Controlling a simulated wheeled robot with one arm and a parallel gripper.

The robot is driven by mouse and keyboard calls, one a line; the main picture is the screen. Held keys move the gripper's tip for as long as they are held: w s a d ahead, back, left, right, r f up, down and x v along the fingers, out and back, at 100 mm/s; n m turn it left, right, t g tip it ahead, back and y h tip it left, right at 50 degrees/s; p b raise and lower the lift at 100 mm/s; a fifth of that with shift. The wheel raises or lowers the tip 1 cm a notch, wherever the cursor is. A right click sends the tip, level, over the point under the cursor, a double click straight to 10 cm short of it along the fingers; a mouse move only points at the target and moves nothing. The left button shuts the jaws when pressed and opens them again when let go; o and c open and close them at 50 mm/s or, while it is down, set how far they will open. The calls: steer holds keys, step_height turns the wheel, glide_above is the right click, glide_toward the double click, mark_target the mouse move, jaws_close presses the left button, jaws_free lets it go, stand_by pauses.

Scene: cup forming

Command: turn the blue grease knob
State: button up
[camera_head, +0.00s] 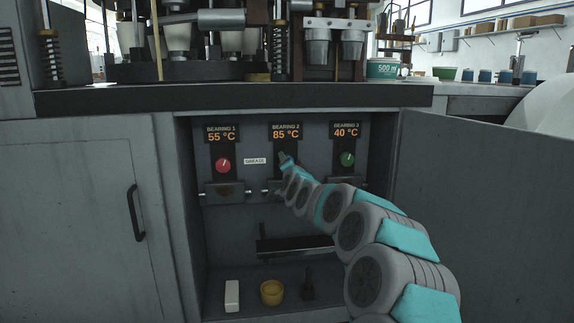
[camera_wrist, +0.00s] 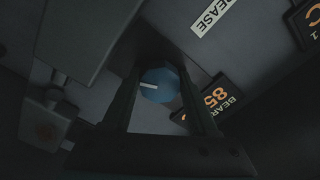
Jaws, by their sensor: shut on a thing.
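The blue grease knob (camera_wrist: 160,85) with a white pointer mark shows in the wrist view, between the two fingers of my gripper (camera_wrist: 161,92). The fingers are shut on the knob, one on each side. In the head view my arm reaches into the open cabinet, and my gripper (camera_head: 284,160) is at the panel under the BEARING 2 display (camera_head: 286,133), which reads 85 °C. There the knob is hidden behind my gripper. A GREASE label (camera_head: 255,161) is just left of it.
A red knob (camera_head: 223,165) sits under BEARING 1 at 55 °C and a green knob (camera_head: 347,159) under BEARING 3 at 40 °C. An open door (camera_head: 480,215) bounds the right. A white block (camera_head: 232,296) and a yellow cup (camera_head: 271,292) stand on the cabinet floor.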

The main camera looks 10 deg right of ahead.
steer(key=o, duration=1.4)
steer(key=shift+c, duration=0.2)
steer(key=shift+s, duration=0.1)
steer(key=s, duration=0.7)
steer(key=shift+s+p, duration=0.3)
steer(key=shift+p, duration=0.05)
